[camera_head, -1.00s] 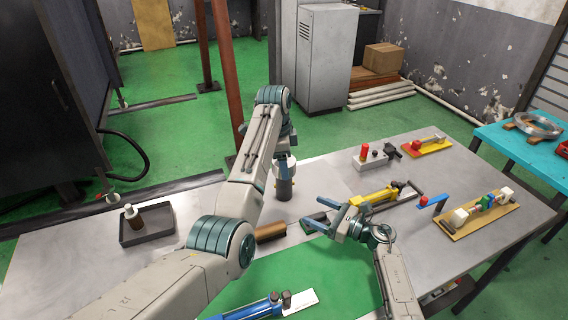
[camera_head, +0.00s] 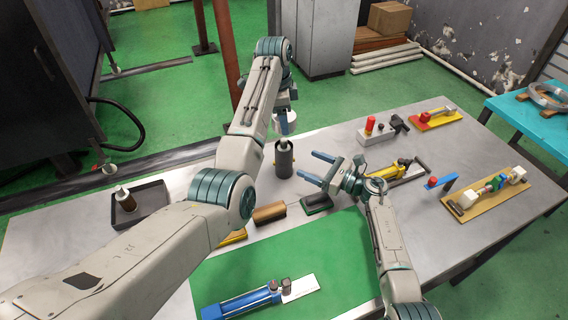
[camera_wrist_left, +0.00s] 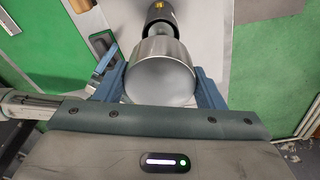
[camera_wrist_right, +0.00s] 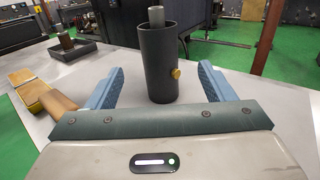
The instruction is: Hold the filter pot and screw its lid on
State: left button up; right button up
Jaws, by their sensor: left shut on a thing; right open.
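The filter pot (camera_head: 284,162) is a dark upright cylinder on the grey table, with a grey filter element (camera_head: 283,143) standing out of its open top. In the right wrist view the pot (camera_wrist_right: 160,72) has a brass fitting on its side. My left gripper (camera_head: 283,108) is shut on the lid (camera_head: 286,125), a silvery round cap, held above the pot and apart from it. In the left wrist view the lid (camera_wrist_left: 160,75) sits between the fingers and partly hides the pot. My right gripper (camera_head: 316,168) is open, its fingers pointing at the pot from the right, just short of it.
A dark tray (camera_head: 160,194) with a bottle-like part stands at the left. A brown block (camera_head: 268,213) and a dark green block (camera_head: 318,204) lie in front of the pot. Several coloured fixtures stand at the right. A blue cylinder tool (camera_head: 245,303) lies on the green mat (camera_head: 335,265).

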aim_at(291, 156)
jog(key=x, duration=1)
jog(key=shift+w+a+r, duration=0.1)
jog(key=shift+a, duration=0.05)
jog(key=shift+c, duration=0.2)
jog(key=c, duration=1.4)
pick_arm(q)
jog(key=shift+f, duration=2.5)
